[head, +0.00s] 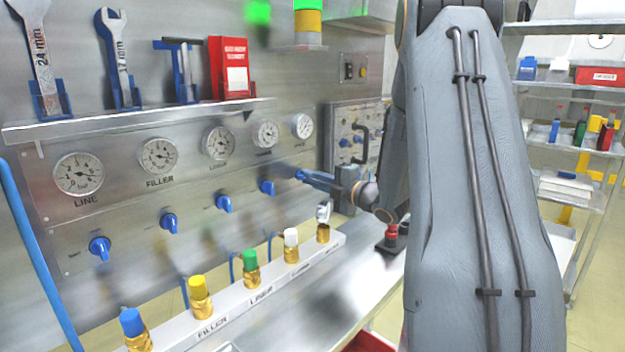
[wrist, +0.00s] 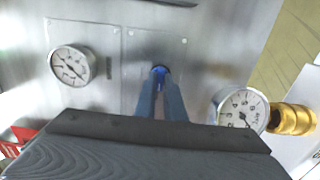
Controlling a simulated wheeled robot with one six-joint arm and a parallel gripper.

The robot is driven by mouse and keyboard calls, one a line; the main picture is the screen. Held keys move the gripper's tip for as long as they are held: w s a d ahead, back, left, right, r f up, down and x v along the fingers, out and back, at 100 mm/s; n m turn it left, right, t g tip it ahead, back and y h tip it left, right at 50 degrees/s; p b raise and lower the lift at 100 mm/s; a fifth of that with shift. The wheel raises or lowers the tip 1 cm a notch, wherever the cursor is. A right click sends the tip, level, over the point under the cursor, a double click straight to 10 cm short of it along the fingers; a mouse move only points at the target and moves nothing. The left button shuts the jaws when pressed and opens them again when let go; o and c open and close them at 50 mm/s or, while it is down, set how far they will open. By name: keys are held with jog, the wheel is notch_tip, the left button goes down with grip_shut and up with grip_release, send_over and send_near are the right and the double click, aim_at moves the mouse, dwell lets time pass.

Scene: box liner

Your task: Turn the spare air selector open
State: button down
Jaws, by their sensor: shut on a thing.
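The spare air selector (wrist: 158,72) is a small blue knob on the steel panel, under the rightmost gauge (head: 302,126). My gripper (head: 303,176) reaches to the panel from the right in the head view. In the wrist view its two blue fingers (wrist: 161,92) are shut on the knob and cover most of it. Only the knob's top shows between the fingertips, so I cannot tell which way it points. The spare gauge shows in the wrist view (wrist: 70,65) at the left.
Several other blue selectors, such as the nearest one (head: 267,187), sit to the left on the panel. A brass fitting with a white gauge (wrist: 240,108) stands close to my gripper. A shelf with wrenches (head: 120,58) is above. My arm hides much of the right side.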

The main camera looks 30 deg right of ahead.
jog(key=shift+m+p, duration=3.2)
jog(key=shift+m, duration=5.8)
jog(key=c, duration=1.8)
grip_release()
jog(key=shift+c, duration=0.2)
jog(key=shift+s, duration=0.1)
